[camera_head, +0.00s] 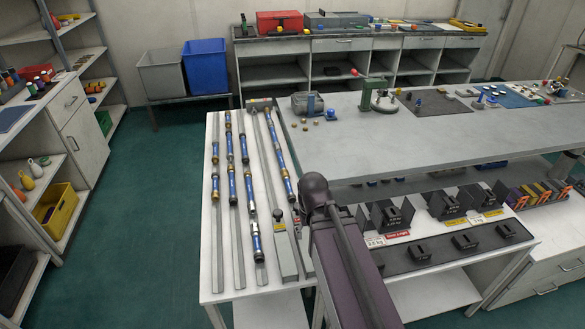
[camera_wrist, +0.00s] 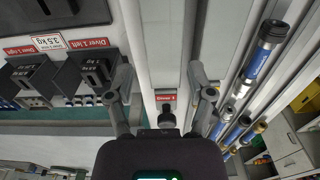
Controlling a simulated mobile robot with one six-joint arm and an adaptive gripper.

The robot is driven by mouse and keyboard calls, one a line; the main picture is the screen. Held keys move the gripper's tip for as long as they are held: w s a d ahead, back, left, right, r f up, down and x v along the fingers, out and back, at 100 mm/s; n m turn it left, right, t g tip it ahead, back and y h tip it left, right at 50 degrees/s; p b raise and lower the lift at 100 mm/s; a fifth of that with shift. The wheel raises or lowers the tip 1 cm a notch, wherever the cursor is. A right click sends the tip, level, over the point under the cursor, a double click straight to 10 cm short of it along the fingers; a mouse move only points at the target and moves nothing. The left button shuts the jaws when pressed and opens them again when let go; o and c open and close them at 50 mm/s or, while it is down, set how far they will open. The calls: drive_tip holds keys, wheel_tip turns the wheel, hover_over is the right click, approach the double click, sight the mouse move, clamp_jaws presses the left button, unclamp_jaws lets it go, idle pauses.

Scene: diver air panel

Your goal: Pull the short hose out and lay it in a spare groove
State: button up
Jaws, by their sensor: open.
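Several blue hoses with dark and brass-coloured ends lie in long grey grooves on the white side table (camera_head: 222,288). I cannot tell which one is the short hose. One blue hose (camera_head: 254,241) lies nearest the front in the head view. In the wrist view a blue hose with a black end (camera_wrist: 258,62) lies to the right of my gripper, apart from it. My gripper (camera_wrist: 160,76) is open and empty above a pale grey housing with a red-and-white label (camera_wrist: 165,98) and a black fitting (camera_wrist: 167,119). My arm hides the gripper in the head view.
A long grey bench (camera_head: 430,140) stands right of the grooves. Black holders (camera_head: 386,215) with weight and diver labels stand below its front edge. A blue bin (camera_head: 205,67) is at the back left. Bare groove lengths show at the table's front; the green floor at left is clear.

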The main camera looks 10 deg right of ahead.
sight(289, 185)
drive_tip(key=w+r+t+p, duration=0.1)
drive_tip(key=w+r+t, duration=0.1)
drive_tip(key=w, duration=1)
drive_tip(key=w+r+t+p, duration=0.2)
drive_tip(key=w, duration=1)
drive_tip(key=shift+w+a+r, duration=0.25)
drive_tip(key=shift+w, duration=0.05)
drive_tip(key=shift+f, duration=0.2)
drive_tip(key=b+x, duration=1.2)
drive_tip(key=x, duration=0.1)
drive_tip(key=shift+w+f+b, duration=0.1)
drive_tip(key=shift+w+b, duration=0.15)
drive_tip(key=shift+b, duration=0.1)
clamp_jaws()
